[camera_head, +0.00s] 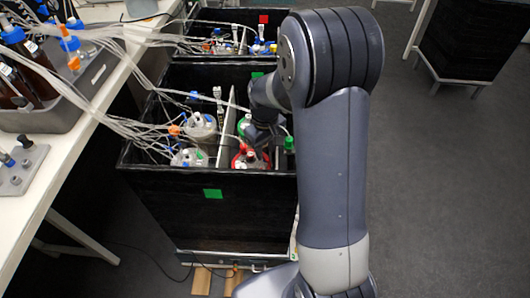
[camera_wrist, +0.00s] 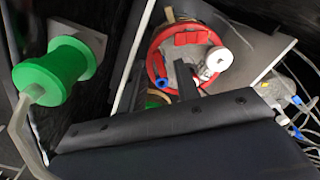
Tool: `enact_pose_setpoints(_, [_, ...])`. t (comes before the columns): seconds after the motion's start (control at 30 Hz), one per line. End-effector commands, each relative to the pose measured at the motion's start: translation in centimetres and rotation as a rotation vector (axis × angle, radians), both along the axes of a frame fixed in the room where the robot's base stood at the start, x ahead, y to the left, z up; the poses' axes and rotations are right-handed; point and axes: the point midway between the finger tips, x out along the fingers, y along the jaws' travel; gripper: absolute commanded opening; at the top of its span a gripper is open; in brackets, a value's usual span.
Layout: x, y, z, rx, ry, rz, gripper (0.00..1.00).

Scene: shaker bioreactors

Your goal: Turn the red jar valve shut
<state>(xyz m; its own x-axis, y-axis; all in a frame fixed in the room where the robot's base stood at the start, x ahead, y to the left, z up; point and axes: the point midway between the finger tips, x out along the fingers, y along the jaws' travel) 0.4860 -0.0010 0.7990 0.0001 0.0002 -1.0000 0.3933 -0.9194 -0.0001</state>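The red jar (camera_head: 250,158) stands in the dark bin, in the near right compartment; its red-rimmed lid also shows in the wrist view (camera_wrist: 157,42). On the lid are red parts (camera_wrist: 193,37), a white fitting (camera_wrist: 216,61) and a blue connector (camera_wrist: 160,83). I cannot tell which part is the valve or how it is turned. My gripper (camera_head: 260,136) is over the jar, pointing down. In the wrist view my two dark fingers (camera_wrist: 162,74) stand apart, at the lid's near edge, with nothing clearly held; part of the lid is hidden behind them.
A green knob (camera_wrist: 52,66) on a grey tube is close on the left of the wrist view. A pale divider (camera_head: 226,135) separates the red jar from clear jars (camera_head: 188,157) with many tubes. A bench (camera_head: 60,145) is left; open floor (camera_head: 440,190) is right.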

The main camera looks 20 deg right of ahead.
Motion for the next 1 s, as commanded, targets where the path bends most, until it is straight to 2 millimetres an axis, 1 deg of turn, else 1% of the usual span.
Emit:
enact_pose_setpoints(0.03, [0.0,0.0,-0.7,0.000,0.003,0.000,0.31])
enact_pose_setpoints(0.2, [-0.1,0.0,-1.8,0.001,0.001,0.000,0.31])
enact_pose_setpoints(0.47, [0.0,0.0,-1.9,0.000,0.000,0.000,0.31])
enact_pose_setpoints(0.57, [0.0,0.0,-1.8,0.000,0.000,0.000,0.24])
enact_pose_setpoints(0.87, [0.0,0.0,-1.8,0.000,0.000,0.000,0.00])
enact_pose_setpoints(1.0, [0.0,0.0,-1.8,0.000,0.000,0.000,0.00])
